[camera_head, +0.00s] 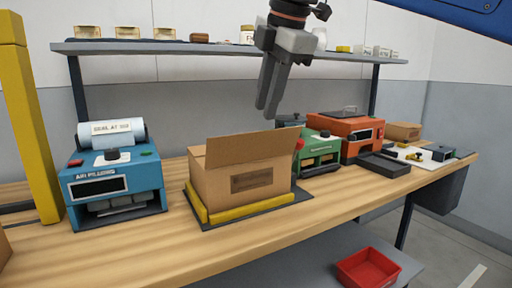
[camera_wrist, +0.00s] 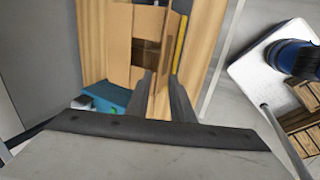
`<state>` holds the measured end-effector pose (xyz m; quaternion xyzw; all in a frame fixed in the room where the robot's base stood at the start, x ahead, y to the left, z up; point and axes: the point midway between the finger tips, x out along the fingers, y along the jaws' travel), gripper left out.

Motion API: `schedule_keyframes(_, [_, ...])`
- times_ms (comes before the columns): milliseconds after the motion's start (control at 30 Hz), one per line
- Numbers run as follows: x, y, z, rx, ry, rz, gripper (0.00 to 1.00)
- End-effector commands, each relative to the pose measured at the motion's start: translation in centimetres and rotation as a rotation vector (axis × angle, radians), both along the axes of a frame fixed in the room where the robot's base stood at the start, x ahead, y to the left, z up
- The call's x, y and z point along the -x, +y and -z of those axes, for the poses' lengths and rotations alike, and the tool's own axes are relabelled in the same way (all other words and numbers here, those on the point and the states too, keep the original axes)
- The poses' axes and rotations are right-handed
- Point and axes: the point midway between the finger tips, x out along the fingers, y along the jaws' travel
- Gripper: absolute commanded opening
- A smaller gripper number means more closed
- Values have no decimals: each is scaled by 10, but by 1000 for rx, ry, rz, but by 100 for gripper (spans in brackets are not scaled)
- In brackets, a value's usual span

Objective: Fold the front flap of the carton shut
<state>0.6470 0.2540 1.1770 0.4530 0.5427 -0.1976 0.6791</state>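The carton (camera_head: 235,187) is a brown box on a dark base with yellow edge strips, on the wooden bench. Its front flap (camera_head: 245,147) stands up from the front top edge, roughly upright with a slight tilt, and hides most of the carton's top. The carton also shows from above in the wrist view (camera_wrist: 118,45), with a dark opening in its top.
A blue air-pillow machine (camera_head: 115,185) stands left of the carton. A green machine (camera_head: 318,155) and an orange machine (camera_head: 345,130) stand to its right. A yellow post (camera_head: 25,110) rises at far left. A shelf (camera_head: 150,47) runs behind. The bench front (camera_head: 290,225) is clear.

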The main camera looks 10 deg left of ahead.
Motion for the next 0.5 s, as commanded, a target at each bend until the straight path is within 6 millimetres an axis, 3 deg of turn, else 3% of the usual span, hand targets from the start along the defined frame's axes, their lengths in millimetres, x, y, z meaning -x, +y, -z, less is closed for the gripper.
schedule_keyframes(500, [-30, 20, 83, 0, 2, 2, 21])
